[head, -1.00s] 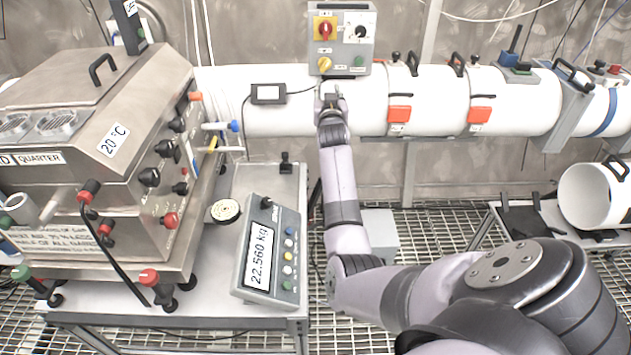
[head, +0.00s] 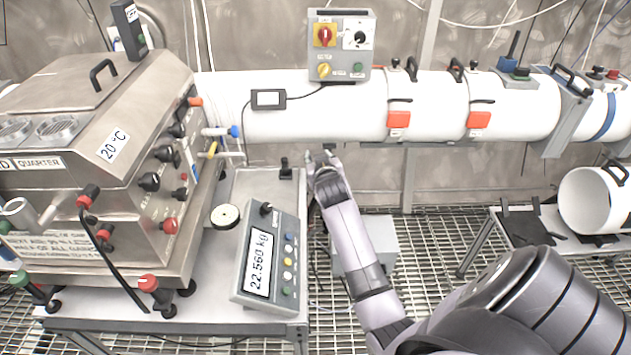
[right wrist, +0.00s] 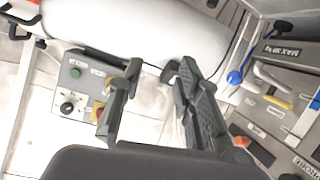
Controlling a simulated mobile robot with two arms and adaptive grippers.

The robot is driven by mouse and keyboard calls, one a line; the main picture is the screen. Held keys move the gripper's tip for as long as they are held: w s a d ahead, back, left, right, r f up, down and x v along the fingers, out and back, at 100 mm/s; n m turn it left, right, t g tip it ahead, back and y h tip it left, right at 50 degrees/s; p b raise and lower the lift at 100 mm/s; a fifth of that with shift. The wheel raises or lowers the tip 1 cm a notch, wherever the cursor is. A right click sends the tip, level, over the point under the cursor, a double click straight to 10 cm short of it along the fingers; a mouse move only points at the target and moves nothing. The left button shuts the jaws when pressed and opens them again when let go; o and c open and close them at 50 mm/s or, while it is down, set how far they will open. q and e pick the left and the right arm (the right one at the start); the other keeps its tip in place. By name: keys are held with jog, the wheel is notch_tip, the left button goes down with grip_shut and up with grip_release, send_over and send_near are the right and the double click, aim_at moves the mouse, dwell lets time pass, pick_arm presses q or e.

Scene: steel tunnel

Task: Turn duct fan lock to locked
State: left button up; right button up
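The grey control box (head: 340,52) hangs on the wall at the duct, top middle of the head view. It carries a red rotary switch (head: 325,35) on a yellow plate, a black knob (head: 359,37), a yellow knob (head: 323,71) and a green button (head: 357,68). I cannot read which is the lock. The box also shows at left in the right wrist view (right wrist: 83,91), partly behind a finger. My right gripper (head: 321,157) is below the box and duct, apart from them. Its fingers (right wrist: 155,98) are open and empty. My left gripper is not in view.
The white duct (head: 300,116) runs across the back, with red-tagged clamps. A steel glovebox-like unit (head: 95,165) and a scale display (head: 268,262) stand on the left table. A low table with a white pipe piece (head: 582,200) is at right.

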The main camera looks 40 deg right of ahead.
jog(key=s+a+f+n+g+y, duration=0.1)
jog(key=s+a+f, duration=0.2)
jog(key=a, duration=0.1)
jog(key=shift+s+f, duration=0.15)
jog(key=shift+f, duration=0.15)
